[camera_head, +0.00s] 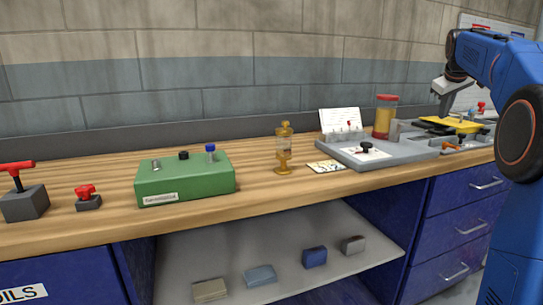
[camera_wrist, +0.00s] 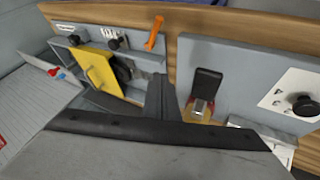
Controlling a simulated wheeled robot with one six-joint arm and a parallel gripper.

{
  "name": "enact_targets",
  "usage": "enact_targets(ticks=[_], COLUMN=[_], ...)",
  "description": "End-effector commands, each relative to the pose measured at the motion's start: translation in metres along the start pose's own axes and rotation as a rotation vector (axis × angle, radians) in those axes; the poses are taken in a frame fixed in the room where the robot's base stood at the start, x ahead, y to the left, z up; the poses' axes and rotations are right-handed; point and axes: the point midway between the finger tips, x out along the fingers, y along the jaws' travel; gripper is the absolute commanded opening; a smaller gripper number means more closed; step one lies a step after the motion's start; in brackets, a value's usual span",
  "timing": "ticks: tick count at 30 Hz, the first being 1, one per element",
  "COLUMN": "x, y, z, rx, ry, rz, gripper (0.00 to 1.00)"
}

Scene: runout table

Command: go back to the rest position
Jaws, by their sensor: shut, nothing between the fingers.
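My gripper (camera_head: 442,117) hangs from my blue arm at the right of the head view. It is over the grey panel area near the yellow plate (camera_head: 450,124); the height of the gap is hard to judge. In the wrist view my dark fingers (camera_wrist: 161,92) are together with nothing between them. The yellow plate also shows in the wrist view (camera_wrist: 98,70), left of the fingers.
A red-lidded jar (camera_head: 385,117) and a white card (camera_head: 340,120) stand by the grey panel (camera_head: 345,155). An orange lever (camera_wrist: 155,33) and black knob (camera_wrist: 303,104) stick up.

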Motion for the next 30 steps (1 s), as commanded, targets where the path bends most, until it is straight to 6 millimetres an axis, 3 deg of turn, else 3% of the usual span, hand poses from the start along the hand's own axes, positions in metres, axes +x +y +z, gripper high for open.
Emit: enact_targets(ticks=[8,14,23,30], x=[-0.028,-0.054,-0.088,-0.103], y=[-0.051,-0.107,-0.201,-0.274], z=[0.022,0.055,0.130,0.204], rx=[0.025,0.056,0.111,0.153], ry=[0.003,0.001,-0.009,-0.025], rz=[-0.032,-0.070,-0.133,-0.180], gripper=[0.00,0.00,0.00,0.00])
